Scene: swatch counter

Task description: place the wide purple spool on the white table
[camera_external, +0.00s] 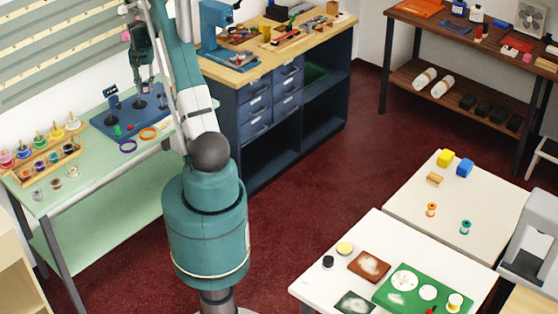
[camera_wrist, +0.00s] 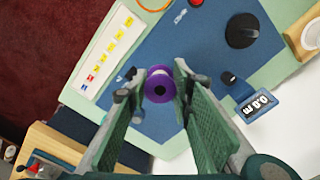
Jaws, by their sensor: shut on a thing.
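The wide purple spool (camera_wrist: 159,86) is between the two fingertips of my gripper (camera_wrist: 165,82) in the wrist view. In the external view my gripper (camera_external: 141,96) points down over the blue mat (camera_external: 108,124) on the pale green bench at the left; the spool is too small there to make out clearly. White tabletops stand far to the right: a rear one (camera_external: 400,199) and a front one (camera_external: 325,281).
A rack of colourful spools (camera_external: 43,153) stands left.

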